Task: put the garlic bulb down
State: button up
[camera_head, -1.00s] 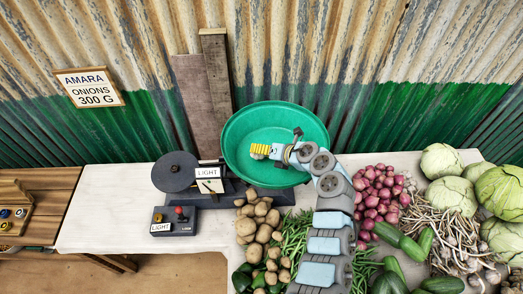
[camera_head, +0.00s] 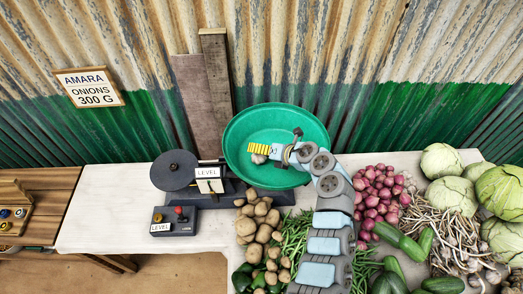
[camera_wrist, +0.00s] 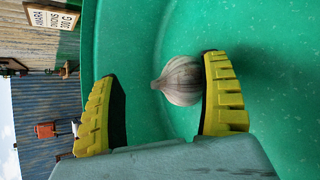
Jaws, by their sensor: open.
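The pale garlic bulb (camera_head: 258,159) rests in the green pan (camera_head: 312,118) of the balance, just below my gripper (camera_head: 258,149). In the wrist view the garlic bulb (camera_wrist: 180,84) lies against the green surface, between the two yellow fingers of my gripper (camera_wrist: 160,100). The fingers are spread wide. The bulb is close to the right finger; I cannot tell whether they touch. The left finger is clear of it. The balance's card (camera_head: 208,173) and the box on the table (camera_head: 174,221) both read LEVEL.
The dark round plate (camera_head: 174,171) of the balance is on the left. Potatoes (camera_head: 258,222), red onions (camera_head: 380,188), cabbages (camera_head: 441,160) and a garlic heap (camera_head: 460,240) crowd the right side. The white table (camera_head: 110,210) is clear at the left.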

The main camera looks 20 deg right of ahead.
jog(key=shift+r+p, duration=0.35)
jog(key=shift+r, duration=0.2)
jog(key=shift+s+d+r, duration=0.1)
jog(key=shift+s+d, duration=0.15)
jog(key=shift+s, duration=0.05)
jog(key=b+v, duration=0.1)
jog(key=v, duration=1)
jog(key=shift+r, duration=0.1)
